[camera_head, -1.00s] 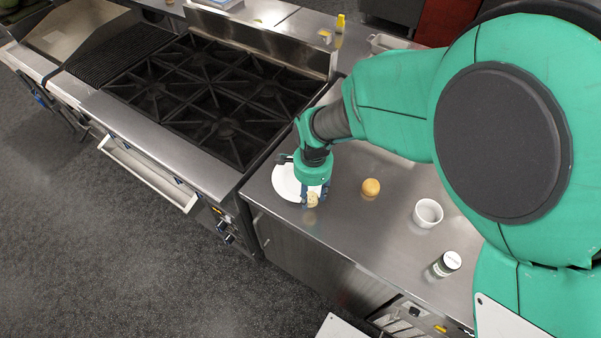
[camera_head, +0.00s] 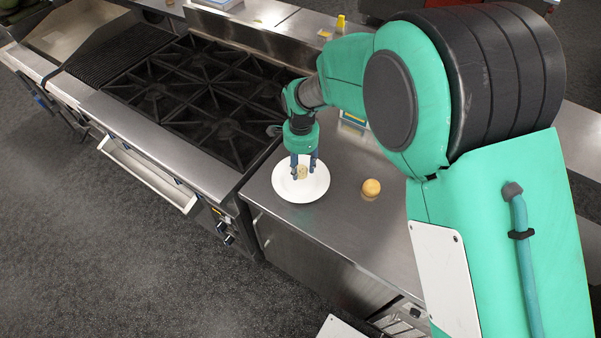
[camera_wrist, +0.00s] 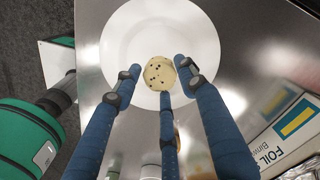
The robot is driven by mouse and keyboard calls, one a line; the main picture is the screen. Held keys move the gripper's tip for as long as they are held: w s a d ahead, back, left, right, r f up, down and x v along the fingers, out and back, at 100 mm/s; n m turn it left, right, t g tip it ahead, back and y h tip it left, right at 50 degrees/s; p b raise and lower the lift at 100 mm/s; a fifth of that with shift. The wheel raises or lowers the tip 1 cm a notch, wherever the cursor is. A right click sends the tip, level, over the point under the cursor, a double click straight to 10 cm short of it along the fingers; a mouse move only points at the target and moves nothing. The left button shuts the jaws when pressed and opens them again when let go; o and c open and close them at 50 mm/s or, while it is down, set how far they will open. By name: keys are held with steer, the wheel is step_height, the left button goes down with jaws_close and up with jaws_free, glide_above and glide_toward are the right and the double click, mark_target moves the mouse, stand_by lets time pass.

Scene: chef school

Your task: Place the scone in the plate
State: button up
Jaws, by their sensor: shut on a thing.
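The scone (camera_head: 302,173) is pale and round with dark specks. It also shows in the wrist view (camera_wrist: 159,72), between the blue fingers. My gripper (camera_head: 304,168) is shut on it and points down; its fingertips (camera_wrist: 160,76) also show in the wrist view. The white round plate (camera_head: 312,191) lies on the steel counter, and its rim (camera_wrist: 205,40) shows in the wrist view. Scone and gripper are over the inside of the plate. I cannot tell whether the scone touches the plate.
A round tan bun (camera_head: 371,187) sits on the counter right of the plate. A black-grated stove (camera_head: 210,95) stands left of the counter. A foil box (camera_wrist: 285,135) is at the lower right in the wrist view. The counter front of the plate is clear.

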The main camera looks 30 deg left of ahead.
mark_target(301, 168)
steer(key=shift+f, duration=1.75)
steer(key=shift+f, duration=0.1)
steer(key=o, duration=1.2)
steer(key=shift+c, duration=0.2)
step_height(301, 168, up, 12)
steer(key=shift+r+p, duration=0.1)
steer(key=shift+p, duration=0.3)
